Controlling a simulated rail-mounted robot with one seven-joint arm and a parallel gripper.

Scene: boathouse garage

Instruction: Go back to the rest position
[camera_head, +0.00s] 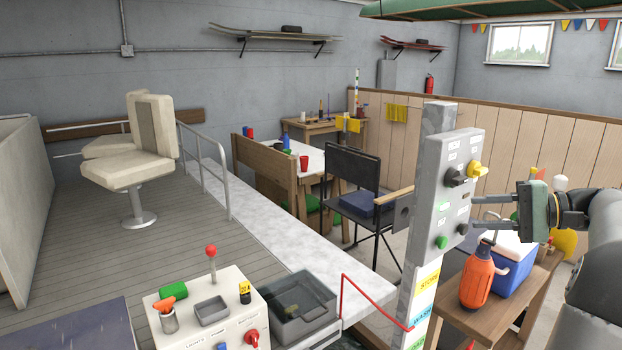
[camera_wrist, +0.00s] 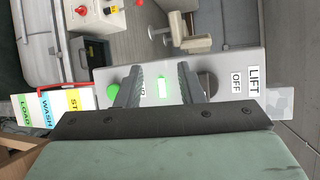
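My gripper (camera_head: 474,211) is at the right in the head view, its fingers pointing left toward the grey control panel (camera_head: 447,205) on a post. In the wrist view the two dark fingers of my gripper (camera_wrist: 158,70) stand apart with nothing held between them. The panel (camera_wrist: 225,65) lies in front of them, with a lit green rectangle (camera_wrist: 162,86) showing between the fingers. A green button (camera_wrist: 113,91) and a dark knob (camera_wrist: 207,88) sit on either side, partly hidden by the fingers. I cannot tell whether the fingertips touch the panel.
Below my arm a wooden bench (camera_head: 484,318) holds an orange jug (camera_head: 478,279) and a blue cooler (camera_head: 514,266). A white console (camera_head: 207,310) with a red-topped lever stands at the front left. A black chair (camera_head: 352,196) is behind the post. A red rod (camera_head: 343,298) sticks out beside the post.

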